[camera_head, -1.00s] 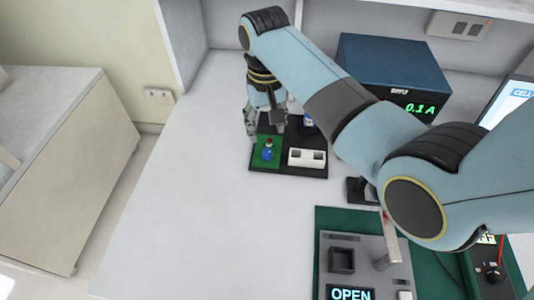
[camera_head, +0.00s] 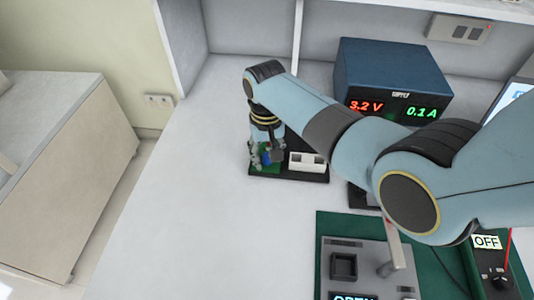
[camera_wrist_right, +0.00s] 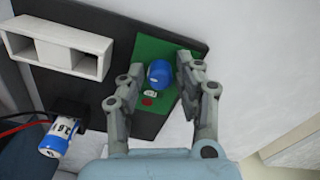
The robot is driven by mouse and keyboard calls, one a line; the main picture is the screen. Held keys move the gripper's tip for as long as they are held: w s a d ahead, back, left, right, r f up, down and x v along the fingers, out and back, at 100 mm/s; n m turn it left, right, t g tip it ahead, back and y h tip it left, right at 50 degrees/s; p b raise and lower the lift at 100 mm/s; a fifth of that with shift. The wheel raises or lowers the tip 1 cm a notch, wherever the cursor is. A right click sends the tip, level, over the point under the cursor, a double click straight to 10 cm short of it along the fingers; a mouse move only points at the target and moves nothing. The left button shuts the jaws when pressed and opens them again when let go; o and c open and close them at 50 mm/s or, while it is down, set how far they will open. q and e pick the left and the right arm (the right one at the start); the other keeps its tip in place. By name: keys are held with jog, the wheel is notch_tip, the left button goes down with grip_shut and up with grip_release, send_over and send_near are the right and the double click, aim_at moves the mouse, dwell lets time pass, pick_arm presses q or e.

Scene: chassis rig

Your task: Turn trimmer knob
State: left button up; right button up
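The trimmer knob is a blue cylinder (camera_wrist_right: 159,74) on a green board (camera_wrist_right: 150,50) in the right wrist view. The board lies on a black base, and a small white label and a red part sit next to the knob. My right gripper (camera_wrist_right: 160,72) is open, with one finger on each side of the knob and gaps visible to both. In the head view my right gripper (camera_head: 263,153) is low over the green board and partly covers the knob. My left gripper is not in view.
A white block with two openings (camera_wrist_right: 58,50) stands on the base beside the green board. A cell labelled 261 (camera_wrist_right: 56,138) with wires is nearby. The blue power supply (camera_head: 392,80) is at the back. A grey fixture (camera_head: 362,265) is in front. The tabletop at left is clear.

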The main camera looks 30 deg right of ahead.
aim_at(267, 156)
grip_shut()
jog(key=shift+r+n+p, duration=0.25)
jog(key=shift+n+p, duration=0.45)
jog(key=shift+p, duration=0.2)
jog(key=shift+f+n, duration=0.2)
jog(key=shift+n, duration=0.3)
jog(key=shift+o, duration=2)
grip_release()
notch_tip(267, 156, up, 12)
